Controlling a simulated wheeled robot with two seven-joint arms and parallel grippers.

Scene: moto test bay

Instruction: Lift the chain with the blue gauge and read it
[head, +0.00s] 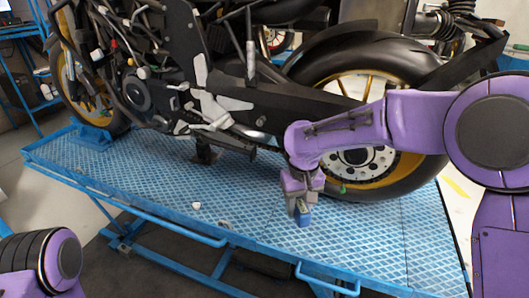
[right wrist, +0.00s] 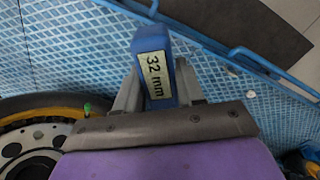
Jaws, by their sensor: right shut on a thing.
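My right gripper (head: 302,196) is shut on the blue gauge (head: 304,217), which points down from the fingers in the head view. In the right wrist view the blue gauge (right wrist: 154,63) sits between the two grey fingers, and its pale label reads "32 mm". The gripper is beside the motorcycle's rear wheel (head: 405,165), on the near side, over the blue ramp platform (head: 260,247). I cannot make out the chain clearly; my right arm covers part of the area around the rear sprocket. My left gripper is out of view; only a purple joint of that arm shows at the lower left.
The motorcycle's black swingarm (head: 270,110) runs to the rear wheel behind my right arm. Two small pale objects, one (head: 196,206) left of the other (head: 224,224), lie on the platform. A blue rail (head: 180,229) runs along its near edge.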

